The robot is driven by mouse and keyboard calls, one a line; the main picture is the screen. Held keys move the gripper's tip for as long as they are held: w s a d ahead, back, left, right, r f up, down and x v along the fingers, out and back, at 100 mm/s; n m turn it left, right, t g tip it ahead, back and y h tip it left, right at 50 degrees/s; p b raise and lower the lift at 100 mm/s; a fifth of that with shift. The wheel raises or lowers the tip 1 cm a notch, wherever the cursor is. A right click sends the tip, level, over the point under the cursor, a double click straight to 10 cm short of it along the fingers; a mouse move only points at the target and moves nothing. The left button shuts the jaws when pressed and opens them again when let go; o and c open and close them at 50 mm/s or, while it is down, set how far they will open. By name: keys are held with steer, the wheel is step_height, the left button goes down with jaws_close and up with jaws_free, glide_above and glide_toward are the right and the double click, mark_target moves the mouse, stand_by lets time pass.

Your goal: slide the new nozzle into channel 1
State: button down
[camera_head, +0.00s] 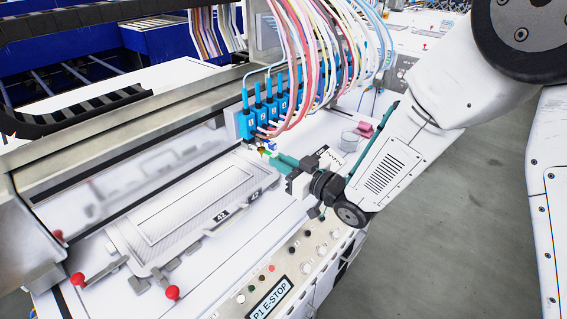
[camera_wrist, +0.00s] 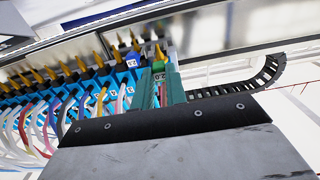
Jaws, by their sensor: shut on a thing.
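A row of blue numbered nozzle channels hangs on the gantry; channel 1 (camera_head: 246,123) is the nearest, at the left end.
Coloured tubes (camera_head: 310,50) loop above the row. A white framed tray (camera_head: 190,205) lies on the bed below. A clear cup (camera_head: 350,140) and a pink block (camera_head: 365,130) stand behind my gripper. Red knobs (camera_head: 173,292) are at the front left.

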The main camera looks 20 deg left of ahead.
mark_target(269, 153)
steer(key=shift+x, duration=2.35)
stand_by(1.2)
steer(key=shift+f, duration=0.25)
stand_by(0.9)
steer(key=c, duration=1.3)
jaws_free()
steer(key=shift+c, duration=0.2)
